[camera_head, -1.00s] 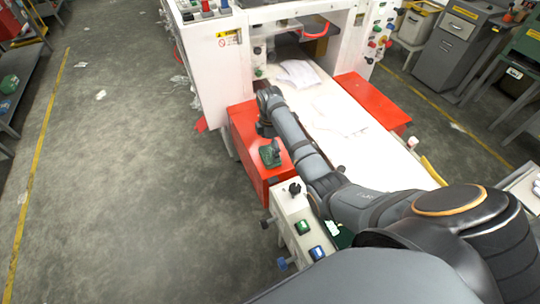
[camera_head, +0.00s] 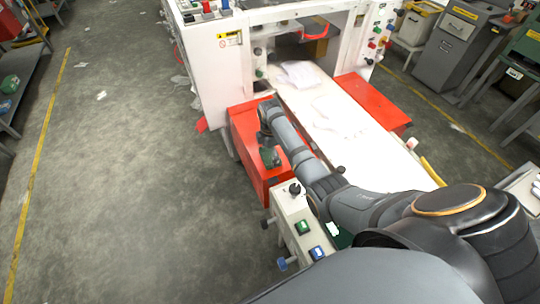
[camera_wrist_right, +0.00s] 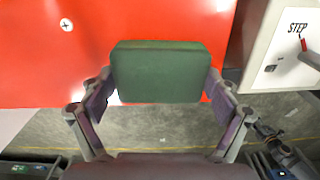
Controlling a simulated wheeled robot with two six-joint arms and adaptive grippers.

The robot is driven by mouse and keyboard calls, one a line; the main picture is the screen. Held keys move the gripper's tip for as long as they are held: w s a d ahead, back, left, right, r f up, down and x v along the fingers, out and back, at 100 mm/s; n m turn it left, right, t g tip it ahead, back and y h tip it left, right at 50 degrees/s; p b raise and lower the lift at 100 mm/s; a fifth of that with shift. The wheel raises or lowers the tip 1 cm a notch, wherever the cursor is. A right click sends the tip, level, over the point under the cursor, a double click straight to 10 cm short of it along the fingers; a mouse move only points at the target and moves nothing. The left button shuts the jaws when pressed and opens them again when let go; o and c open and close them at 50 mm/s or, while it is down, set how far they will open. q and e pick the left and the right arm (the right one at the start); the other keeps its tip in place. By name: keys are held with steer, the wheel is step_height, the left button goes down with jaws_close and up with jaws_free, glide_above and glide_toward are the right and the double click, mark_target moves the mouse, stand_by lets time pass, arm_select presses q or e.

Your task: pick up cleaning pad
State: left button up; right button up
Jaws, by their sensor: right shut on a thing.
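The green cleaning pad (camera_wrist_right: 160,72) is a small block with rounded corners. My right gripper (camera_wrist_right: 161,88) is shut on it, with one finger at each side of the pad. In the head view the pad (camera_head: 270,158) shows dark green below my right wrist, in front of the red box top. My right gripper (camera_head: 267,143) is small and partly hidden there. I cannot tell whether the pad touches the red surface. My left gripper is not in view.
The red box (camera_head: 250,158) adjoins the white machine (camera_head: 216,65). A control panel (camera_head: 296,222) with buttons and knobs stands near the pad. A white bed (camera_head: 345,130) with sheets lies right of my arm. The floor (camera_head: 130,190) at left is mostly open.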

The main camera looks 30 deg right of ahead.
steer(key=shift+r, duration=0.55)
steer(key=shift+w+r+b, duration=0.1)
steer(key=shift+r+b, duration=0.25)
steer(key=shift+r, duration=0.45)
steer(key=s+a+r, duration=0.1)
steer(key=r, duration=0.1)
steer(key=s+r, duration=0.1)
steer(key=s+a+r, duration=0.1)
steer(key=r, duration=0.1)
steer(key=shift+s+a+r, duration=0.3)
steer(key=shift+s, duration=0.1)
steer(key=s+a+r+p, duration=0.4)
steer(key=s+a+p, duration=0.1)
steer(key=s, duration=0.3)
steer(key=shift+a+r+p, duration=0.15)
steer(key=shift+r+p, duration=0.15)
steer(key=shift+p, duration=0.2)
steer(key=shift+o, duration=0.4)
steer(key=c, duration=0.4)
